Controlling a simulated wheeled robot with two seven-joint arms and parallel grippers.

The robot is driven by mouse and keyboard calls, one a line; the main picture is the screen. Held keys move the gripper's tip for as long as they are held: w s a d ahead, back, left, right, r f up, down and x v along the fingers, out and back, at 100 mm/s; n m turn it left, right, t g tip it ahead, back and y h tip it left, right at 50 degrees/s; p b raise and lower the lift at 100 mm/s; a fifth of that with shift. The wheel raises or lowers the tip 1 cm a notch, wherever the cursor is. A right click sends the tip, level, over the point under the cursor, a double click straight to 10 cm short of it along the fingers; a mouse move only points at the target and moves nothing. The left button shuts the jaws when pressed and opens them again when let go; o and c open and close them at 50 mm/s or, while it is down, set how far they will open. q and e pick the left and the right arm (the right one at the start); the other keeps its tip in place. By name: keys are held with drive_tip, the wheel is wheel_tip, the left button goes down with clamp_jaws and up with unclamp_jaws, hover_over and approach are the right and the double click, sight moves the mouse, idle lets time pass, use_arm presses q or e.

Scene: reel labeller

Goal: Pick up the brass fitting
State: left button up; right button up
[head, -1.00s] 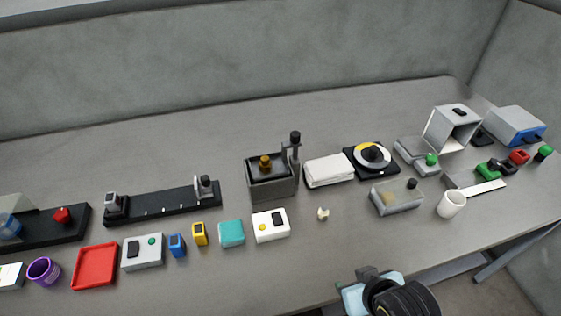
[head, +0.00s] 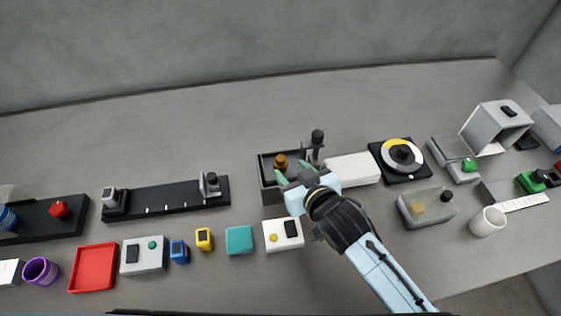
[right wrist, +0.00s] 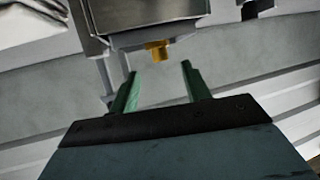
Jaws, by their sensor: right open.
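The brass fitting (head: 280,162) stands upright in the dark open-topped box (head: 270,190) near the middle of the bench. In the right wrist view the brass fitting (right wrist: 157,50) shows just beyond the fingertips, roughly midway between them. My right gripper (head: 293,174) is open and empty, at the front right of the box and close to the fitting. Its two green fingers also show apart in the right wrist view (right wrist: 159,70). The gripper hides part of the box's front. My left gripper is not in view.
A dark post (head: 317,142) rises at the box's right back corner. A white stack (head: 352,169) and a round dial device (head: 403,155) stand to the right. A white device (head: 284,235) and a teal block (head: 239,240) lie in front. The bench behind is clear.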

sight(282, 160)
drive_tip(key=shift+w+a+f, duration=0.25)
drive_tip(key=shift+w+f, duration=0.05)
drive_tip(key=shift+w, duration=0.3)
drive_tip(key=shift+w+a+f, duration=0.15)
drive_tip(key=shift+w+a, duration=0.2)
drive_tip(key=shift+w, duration=0.25)
drive_tip(key=x, duration=0.4)
drive_tip(key=shift+w+a, duration=0.1)
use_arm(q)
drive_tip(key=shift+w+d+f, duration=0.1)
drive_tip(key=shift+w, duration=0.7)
use_arm(e)
clamp_jaws()
